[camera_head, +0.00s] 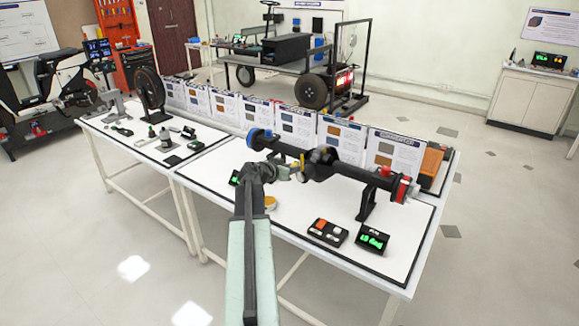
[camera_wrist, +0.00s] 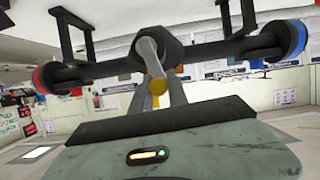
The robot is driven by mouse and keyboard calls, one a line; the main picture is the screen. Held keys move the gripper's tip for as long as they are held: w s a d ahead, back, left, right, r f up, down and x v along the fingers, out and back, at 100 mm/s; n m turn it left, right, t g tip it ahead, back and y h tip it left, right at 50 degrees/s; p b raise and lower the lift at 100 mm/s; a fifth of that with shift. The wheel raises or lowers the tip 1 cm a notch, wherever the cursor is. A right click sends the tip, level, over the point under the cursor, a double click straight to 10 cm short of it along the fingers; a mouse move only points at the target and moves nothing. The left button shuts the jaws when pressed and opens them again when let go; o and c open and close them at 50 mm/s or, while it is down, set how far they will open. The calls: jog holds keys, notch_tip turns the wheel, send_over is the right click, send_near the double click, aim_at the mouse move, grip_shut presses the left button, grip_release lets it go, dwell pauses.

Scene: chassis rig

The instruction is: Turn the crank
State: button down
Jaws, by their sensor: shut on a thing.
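A dark axle assembly (camera_head: 345,172) stands on the white table, with a blue hub at its left end and a red hub at its right end. The crank, a grey arm with a yellow knob, sits at the axle's middle; it shows in the wrist view (camera_wrist: 150,58). My gripper (camera_head: 294,173) is at the crank, in front of the axle's central housing. In the wrist view its fingers (camera_wrist: 159,98) are shut around the yellow knob (camera_wrist: 156,88). The fingers partly hide the knob. The crank's far side is hidden.
A row of display boards (camera_head: 290,122) stands behind the axle. A black box with an orange part (camera_head: 327,232) and a small green-lit display (camera_head: 372,239) lie at the table's front right. An axle stand (camera_head: 367,205) is near them. A round yellow item (camera_head: 270,203) lies beside my arm.

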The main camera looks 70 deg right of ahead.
jog(key=shift+s+a+m+t, duration=0.35)
jog(key=shift+s+m+t, duration=0.15)
jog(key=shift+s+m, duration=0.35)
jog(key=shift+r, duration=0.1)
jog(key=c, duration=1.3)
grip_release()
jog(key=p+v, duration=0.3)
jog(key=v, duration=0.4)
jog(key=shift+a, duration=0.35)
jog(key=shift+w, duration=0.1)
